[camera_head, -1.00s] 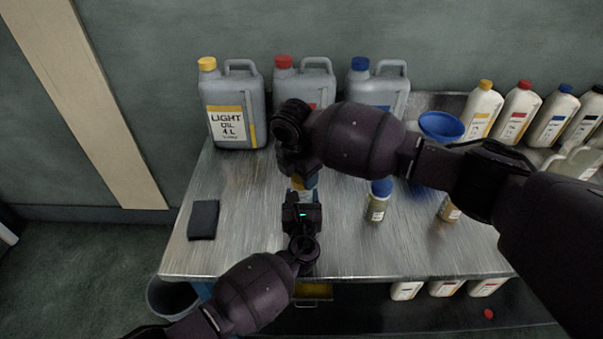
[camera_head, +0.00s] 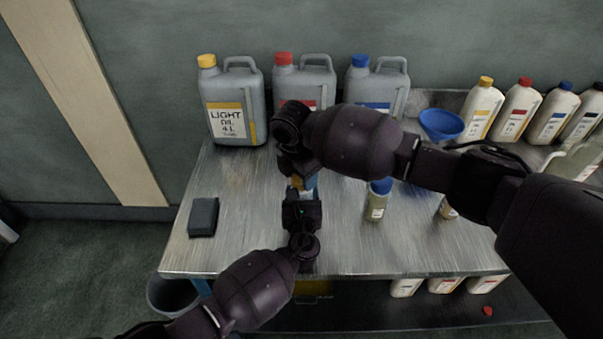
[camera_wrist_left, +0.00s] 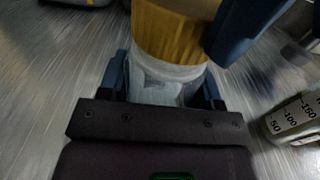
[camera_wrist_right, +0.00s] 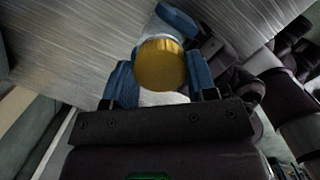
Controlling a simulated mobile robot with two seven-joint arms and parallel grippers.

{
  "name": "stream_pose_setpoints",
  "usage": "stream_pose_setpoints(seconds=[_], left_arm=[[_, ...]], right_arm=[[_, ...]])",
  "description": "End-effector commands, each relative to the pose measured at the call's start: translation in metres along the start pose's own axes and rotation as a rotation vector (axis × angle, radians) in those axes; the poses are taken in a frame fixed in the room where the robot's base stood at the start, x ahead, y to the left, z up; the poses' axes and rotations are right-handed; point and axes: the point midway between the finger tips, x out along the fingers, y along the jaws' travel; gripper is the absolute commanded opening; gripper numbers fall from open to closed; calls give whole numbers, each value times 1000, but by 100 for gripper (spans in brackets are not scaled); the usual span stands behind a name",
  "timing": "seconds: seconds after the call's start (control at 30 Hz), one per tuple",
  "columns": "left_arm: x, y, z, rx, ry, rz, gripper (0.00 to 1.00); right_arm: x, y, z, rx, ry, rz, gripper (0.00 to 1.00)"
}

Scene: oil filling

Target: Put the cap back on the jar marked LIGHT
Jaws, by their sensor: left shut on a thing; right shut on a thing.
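A clear jar (camera_wrist_left: 168,82) stands between the blue fingers of my left gripper (camera_wrist_left: 165,88), which is shut on it. A yellow cap (camera_wrist_left: 172,32) sits at the jar's mouth, and its round top shows in the right wrist view (camera_wrist_right: 161,64). My right gripper (camera_wrist_right: 160,78) is shut on the cap from the far side. In the head view, both grippers meet over the table, and the cap is a small yellow patch (camera_head: 297,184). I cannot tell whether the cap is fully seated. No label shows on the held jar.
A LIGHT can (camera_head: 232,105) stands at the back left beside red-capped and blue-capped cans. A blue-capped jar (camera_head: 377,200) stands right of my grippers. A blue funnel (camera_head: 441,124) and several bottles are farther right. A dark block (camera_head: 203,217) lies at left.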

Motion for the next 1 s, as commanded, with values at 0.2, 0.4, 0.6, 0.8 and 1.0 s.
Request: stream_pose_setpoints(seconds=[0.2,0.4,0.6,0.8,1.0], left_arm=[[0,0,0,0,1,1,0],[0,0,-1,0,1,1,0],[0,0,-1,0,1,1,0],[0,0,-1,0,1,1,0],[0,0,-1,0,2,1,0]], right_arm=[[0,1,-1,312,3,-48,30],[0,1,-1,649,3,-101,30],[1,1,0,990,4,-154,30],[1,1,0,1329,4,-206,30],[1,1,0,1667,5,-259,30]])
